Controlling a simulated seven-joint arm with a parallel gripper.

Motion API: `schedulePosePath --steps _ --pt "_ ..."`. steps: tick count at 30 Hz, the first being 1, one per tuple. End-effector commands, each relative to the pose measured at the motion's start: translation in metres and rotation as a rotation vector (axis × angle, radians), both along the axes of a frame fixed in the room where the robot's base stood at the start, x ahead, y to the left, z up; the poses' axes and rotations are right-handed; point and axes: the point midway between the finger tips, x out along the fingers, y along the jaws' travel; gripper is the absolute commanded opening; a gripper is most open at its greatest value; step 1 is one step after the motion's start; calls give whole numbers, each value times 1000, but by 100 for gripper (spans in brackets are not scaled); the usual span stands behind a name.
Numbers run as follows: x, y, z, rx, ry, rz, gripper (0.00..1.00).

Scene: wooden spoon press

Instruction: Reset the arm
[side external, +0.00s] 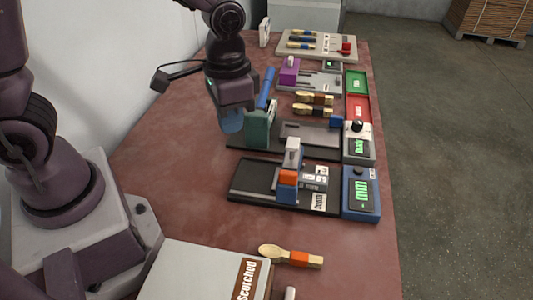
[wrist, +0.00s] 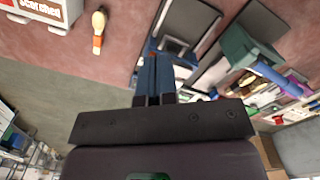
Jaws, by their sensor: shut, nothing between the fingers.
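My gripper (side external: 232,122) hangs in the air above the red-brown table, just left of the green press with a blue lever (side external: 258,122). In the wrist view its blue fingers (wrist: 154,75) are together with nothing between them. The arm is bent, with the gripper pointing down. A wooden spoon with an orange handle (side external: 291,257) lies near the front of the table, apart from the gripper. It also shows in the wrist view (wrist: 98,32).
A box marked "Scorched" (side external: 205,272) stands at the near end. A black fixture with a blue display (side external: 360,195) lies right of centre. More spoons (side external: 313,104), a red tray (side external: 358,108) and a green tray (side external: 356,82) lie farther back. The table's left part is clear.

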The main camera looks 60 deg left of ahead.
Motion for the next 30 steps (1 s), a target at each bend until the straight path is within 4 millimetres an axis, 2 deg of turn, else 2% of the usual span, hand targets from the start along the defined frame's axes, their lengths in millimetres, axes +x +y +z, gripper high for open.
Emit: schedulePosePath --steps 1,6,15,22,30 --pt "-8 5 18 -6 -38 20 0" --pt "-36 20 62 -21 -148 75 0" --pt "-81 39 117 -43 -386 154 0" --pt "-90 45 137 -49 -503 180 0" --pt "-90 46 139 -49 -510 185 0"
